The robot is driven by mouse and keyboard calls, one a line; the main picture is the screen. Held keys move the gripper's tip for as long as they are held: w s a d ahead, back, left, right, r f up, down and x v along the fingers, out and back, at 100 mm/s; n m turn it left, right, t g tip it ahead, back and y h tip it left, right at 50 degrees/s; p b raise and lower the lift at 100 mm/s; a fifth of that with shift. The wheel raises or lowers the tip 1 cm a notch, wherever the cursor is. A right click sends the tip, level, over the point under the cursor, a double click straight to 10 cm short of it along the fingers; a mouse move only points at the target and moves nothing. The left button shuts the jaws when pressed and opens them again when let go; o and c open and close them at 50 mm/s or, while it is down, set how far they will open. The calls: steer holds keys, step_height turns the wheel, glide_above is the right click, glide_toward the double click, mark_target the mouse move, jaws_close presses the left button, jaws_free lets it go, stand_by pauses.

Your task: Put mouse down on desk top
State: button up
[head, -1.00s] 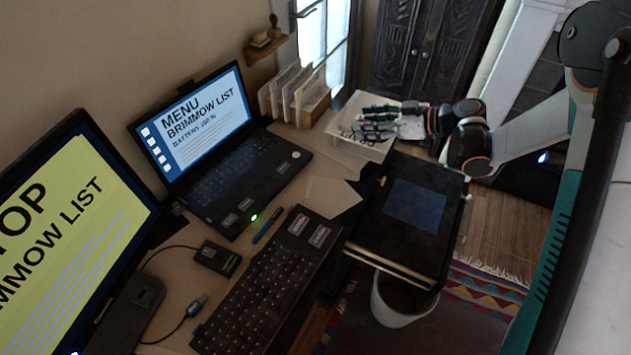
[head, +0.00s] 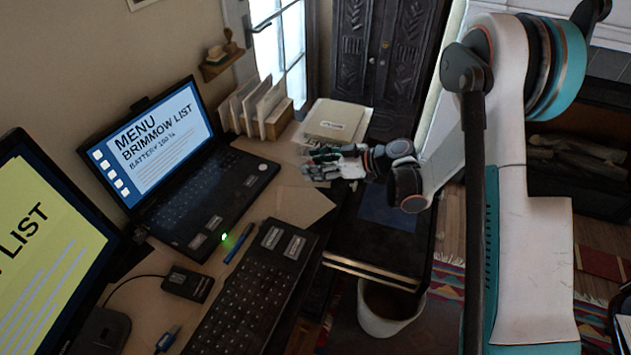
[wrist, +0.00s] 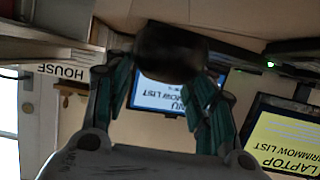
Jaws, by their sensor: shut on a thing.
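A dark rounded thing, the mouse (wrist: 168,52), is between my fingertips in the wrist view. My gripper (wrist: 165,75) is shut on it. In the head view my gripper (head: 318,162) reaches in from the right, over the far right part of the tan desk top (head: 302,206). The mouse is not clear in the head view; my fingers and its small size make it hard to pick out. I cannot tell how high it is above the desk.
The laptop (head: 188,205), the keyboard (head: 245,290) and a monitor (head: 40,270) take up the left side. A letter rack (head: 262,108) and pale books (head: 335,122) stand beyond my gripper. A black box-like thing (head: 385,245) is below my arm. A bin (head: 385,310) stands on the floor.

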mark_target(316, 186)
steer(key=shift+f+b, duration=0.85)
steer(key=shift+f, duration=1.65)
steer(key=shift+f, duration=0.1)
steer(key=o, duration=1.1)
